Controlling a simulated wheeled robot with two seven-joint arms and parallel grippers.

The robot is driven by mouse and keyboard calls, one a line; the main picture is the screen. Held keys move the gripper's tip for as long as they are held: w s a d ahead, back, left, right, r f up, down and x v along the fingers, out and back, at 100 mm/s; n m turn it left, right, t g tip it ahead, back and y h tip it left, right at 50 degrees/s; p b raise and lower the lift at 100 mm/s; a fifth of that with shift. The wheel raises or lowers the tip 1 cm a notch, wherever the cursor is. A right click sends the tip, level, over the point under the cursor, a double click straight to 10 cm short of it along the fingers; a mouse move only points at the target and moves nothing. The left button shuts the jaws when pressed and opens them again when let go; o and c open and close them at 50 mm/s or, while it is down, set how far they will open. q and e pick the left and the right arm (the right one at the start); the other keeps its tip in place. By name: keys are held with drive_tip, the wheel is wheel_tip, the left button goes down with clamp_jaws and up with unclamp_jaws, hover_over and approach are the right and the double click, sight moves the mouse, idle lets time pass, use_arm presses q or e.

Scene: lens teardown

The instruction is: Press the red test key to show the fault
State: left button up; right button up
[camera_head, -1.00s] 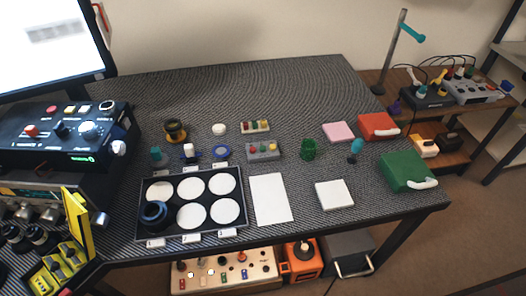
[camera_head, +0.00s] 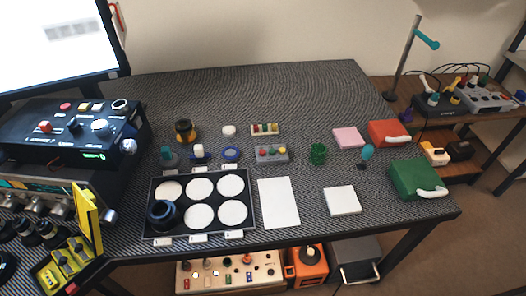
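A black control box (camera_head: 65,140) stands at the left below the monitor. On its top are a flat red key (camera_head: 66,107) in the back row and a raised red knob (camera_head: 45,126) nearer the front. A green display (camera_head: 93,155) is lit on its front. A small grey box (camera_head: 272,155) with coloured buttons lies mid-table. I cannot read labels that would tell which red control is the test key. Neither of my grippers is in view.
A black tray (camera_head: 204,234) with white round pads holds a dark lens ring (camera_head: 163,214). A white sheet (camera_head: 279,203), white pad (camera_head: 342,201), green case (camera_head: 417,179) and red case (camera_head: 389,132) lie to the right. The table's back middle is clear.

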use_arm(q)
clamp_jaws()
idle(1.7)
